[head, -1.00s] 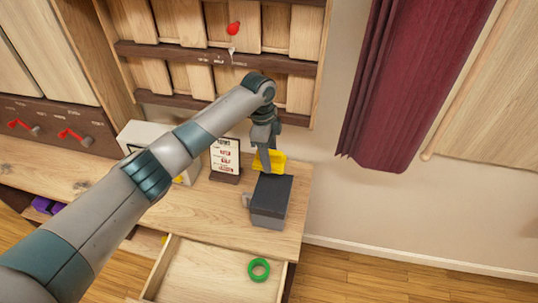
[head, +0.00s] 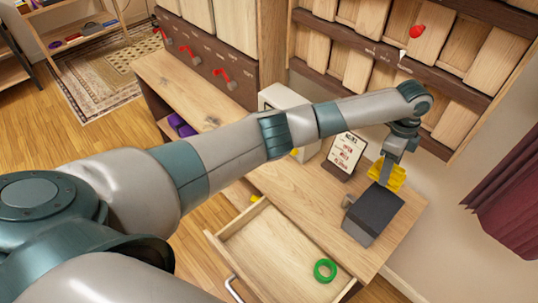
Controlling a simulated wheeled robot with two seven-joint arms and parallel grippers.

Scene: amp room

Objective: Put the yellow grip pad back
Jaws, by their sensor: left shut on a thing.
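The yellow grip pad (head: 396,179) is at the fingers of my left gripper (head: 386,172), behind the dark grey box on the wooden desk. My left gripper points down and is shut on the pad. The fingers hide part of the pad, and I cannot tell whether it touches the desk. An open wooden drawer (head: 262,262) juts from the front of the desk, with a green ring (head: 325,270) in it. My right gripper is not in view.
The dark box (head: 374,212) stands close in front of the pad. A small sign (head: 345,152) and a white box (head: 283,97) stand to the left. Wooden shelving (head: 450,70) rises behind. Purple items (head: 182,126) sit in a shelf below the desk.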

